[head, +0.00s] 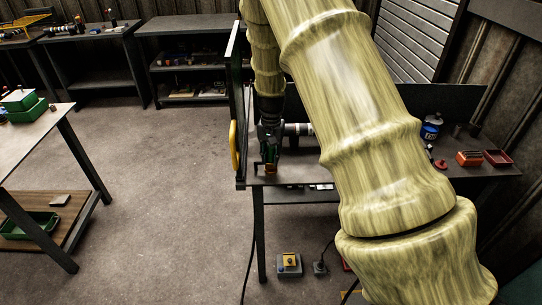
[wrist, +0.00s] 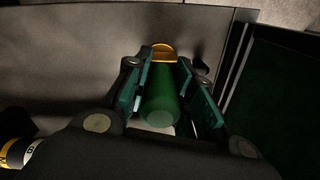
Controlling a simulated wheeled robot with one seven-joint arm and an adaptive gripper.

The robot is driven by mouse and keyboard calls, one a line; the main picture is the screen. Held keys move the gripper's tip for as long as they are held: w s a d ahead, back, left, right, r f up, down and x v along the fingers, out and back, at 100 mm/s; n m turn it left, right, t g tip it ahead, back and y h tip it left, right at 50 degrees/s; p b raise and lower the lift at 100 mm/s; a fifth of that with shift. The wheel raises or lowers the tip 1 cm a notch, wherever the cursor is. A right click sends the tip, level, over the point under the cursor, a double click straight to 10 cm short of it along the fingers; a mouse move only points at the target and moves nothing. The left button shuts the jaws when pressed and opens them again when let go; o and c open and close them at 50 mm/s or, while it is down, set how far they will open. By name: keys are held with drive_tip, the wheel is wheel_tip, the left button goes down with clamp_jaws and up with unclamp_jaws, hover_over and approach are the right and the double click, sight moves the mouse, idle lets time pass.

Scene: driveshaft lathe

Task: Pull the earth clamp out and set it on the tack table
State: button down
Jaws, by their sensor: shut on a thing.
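My gripper (head: 268,152) is at the left end of a dark metal bench (head: 310,172), pointing down. In the wrist view, my gripper (wrist: 163,92) is shut on a green cylindrical body (wrist: 161,100) between its teal pads. A brass-orange piece (wrist: 162,52) shows at its far end. I take this to be the earth clamp; its jaws are not clear. In the head view the green and orange thing (head: 270,169) shows small at the fingertips. I cannot tell whether it touches the bench. Which surface is the tack table is not clear.
A dark green upright panel with a yellow handle (head: 234,147) stands just left of my gripper. A white-and-dark cylinder (head: 299,129) lies close right. An orange box (head: 469,158) and red tray (head: 497,157) sit farther right. A pale table (head: 40,138) stands left across open floor.

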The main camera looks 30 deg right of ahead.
sight(271, 149)
drive_tip(key=shift+r+p, duration=1.35)
drive_tip(key=shift+r, duration=0.25)
drive_tip(key=shift+a+f, duration=0.1)
